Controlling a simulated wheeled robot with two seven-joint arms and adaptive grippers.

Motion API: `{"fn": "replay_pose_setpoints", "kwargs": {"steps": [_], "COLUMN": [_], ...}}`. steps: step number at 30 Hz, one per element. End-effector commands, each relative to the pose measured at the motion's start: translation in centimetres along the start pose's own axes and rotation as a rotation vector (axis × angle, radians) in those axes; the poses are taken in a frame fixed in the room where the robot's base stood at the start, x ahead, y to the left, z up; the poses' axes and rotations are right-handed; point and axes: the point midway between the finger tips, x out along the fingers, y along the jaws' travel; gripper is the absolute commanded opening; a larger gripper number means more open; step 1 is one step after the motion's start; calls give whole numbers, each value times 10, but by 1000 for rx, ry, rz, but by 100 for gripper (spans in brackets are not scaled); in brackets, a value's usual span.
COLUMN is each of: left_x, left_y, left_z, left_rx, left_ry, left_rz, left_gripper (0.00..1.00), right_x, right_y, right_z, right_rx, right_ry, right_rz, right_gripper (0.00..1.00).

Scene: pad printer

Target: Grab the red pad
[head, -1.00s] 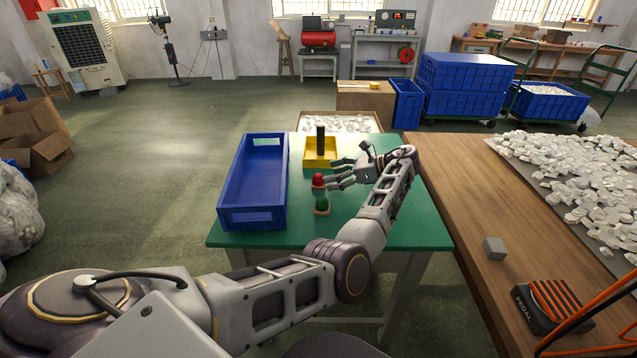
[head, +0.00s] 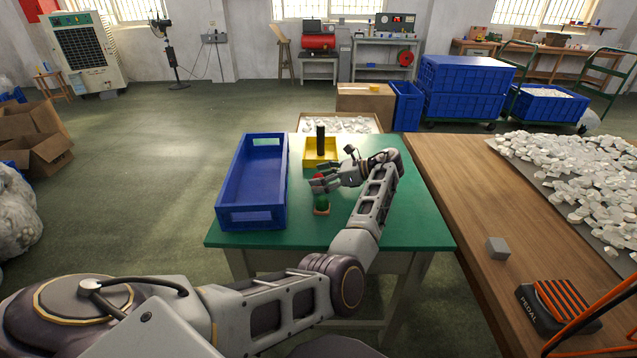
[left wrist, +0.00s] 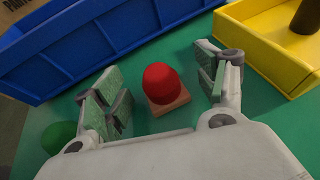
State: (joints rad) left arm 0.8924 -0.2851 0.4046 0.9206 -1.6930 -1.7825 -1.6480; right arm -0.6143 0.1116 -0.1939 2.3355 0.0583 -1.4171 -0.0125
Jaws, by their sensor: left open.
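The red pad (left wrist: 161,82) is a rounded red dome on a small wooden base, standing on the green table (head: 388,228). In the left wrist view it sits between the spread fingers of my left gripper (left wrist: 160,88), with a gap on either side. In the head view my left gripper (head: 325,184) covers most of the red pad (head: 319,176). My left gripper is open and holds nothing. My right gripper is not in view.
A green pad (head: 321,203) stands just in front of the red one. A blue crate (head: 253,215) is to the left. A yellow tray (head: 310,162) with a dark upright cylinder (head: 320,138) is behind. A wooden table (head: 450,190) adjoins on the right.

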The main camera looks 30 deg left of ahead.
Motion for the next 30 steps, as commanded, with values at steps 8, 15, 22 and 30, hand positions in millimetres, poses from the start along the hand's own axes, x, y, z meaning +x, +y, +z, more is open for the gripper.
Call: {"fn": "replay_pose_setpoints", "kwargs": {"steps": [8, 15, 22, 30], "left_x": [0, 0, 0, -4], "left_y": [0, 0, 0, 0], "left_z": [0, 0, 0, 9], "left_rx": [0, 0, 0, -2], "left_ry": [0, 0, 0, 0], "left_rz": [0, 0, 0, 0], "left_gripper": [46, 17, 17, 17], "right_x": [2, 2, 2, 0], "right_y": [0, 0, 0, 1], "right_z": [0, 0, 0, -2], "right_rx": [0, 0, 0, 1], "right_ry": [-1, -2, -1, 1], "right_rz": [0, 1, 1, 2], "right_gripper": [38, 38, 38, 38]}}
